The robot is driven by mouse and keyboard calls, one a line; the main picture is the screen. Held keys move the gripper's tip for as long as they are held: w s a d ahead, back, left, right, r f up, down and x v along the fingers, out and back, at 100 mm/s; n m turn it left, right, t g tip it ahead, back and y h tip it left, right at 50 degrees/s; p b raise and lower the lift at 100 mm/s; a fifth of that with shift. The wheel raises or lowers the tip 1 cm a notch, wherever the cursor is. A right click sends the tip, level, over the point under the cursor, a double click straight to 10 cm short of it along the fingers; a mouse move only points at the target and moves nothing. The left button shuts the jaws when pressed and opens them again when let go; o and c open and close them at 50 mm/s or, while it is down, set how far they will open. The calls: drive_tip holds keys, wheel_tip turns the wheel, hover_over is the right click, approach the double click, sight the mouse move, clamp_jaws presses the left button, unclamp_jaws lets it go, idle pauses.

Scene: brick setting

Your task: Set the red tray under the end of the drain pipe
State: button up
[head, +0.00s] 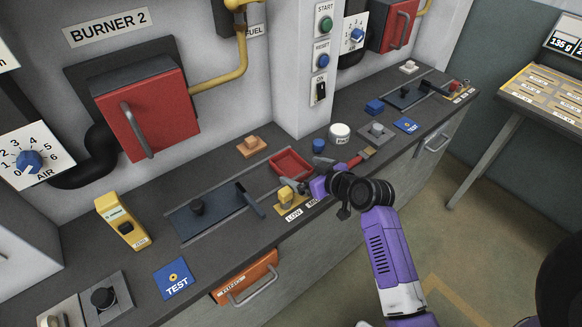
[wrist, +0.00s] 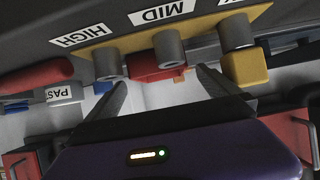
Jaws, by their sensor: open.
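The red tray (head: 291,163) is a shallow open box on the grey counter, just behind the labelled yellow strip. A red shape seen behind the MID post in the wrist view (wrist: 155,67) appears to be this tray. My gripper (head: 318,178) is open beside the tray's right front side, low over the counter. In the wrist view its two fingers (wrist: 160,80) are apart with nothing held between them. I cannot tell which pipe end is the drain; no outlet is clearly visible.
Grey posts stand on the yellow LOW, MID, HIGH strip (wrist: 205,42), close to my fingers. A yellow block (head: 287,194) sits at LOW. A red-handled tool (head: 361,157) lies to the right, an orange block (head: 251,147) behind left, and a dark plate (head: 208,211) to the left.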

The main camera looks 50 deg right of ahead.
sight(283, 162)
drive_tip(key=shift+r+p+x, duration=0.2)
drive_tip(key=shift+p+x, duration=0.6)
drive_tip(key=shift+x, duration=2.45)
drive_tip(key=shift+w, duration=0.1)
drive_tip(key=c, duration=2)
drive_tip(key=shift+r, duration=0.1)
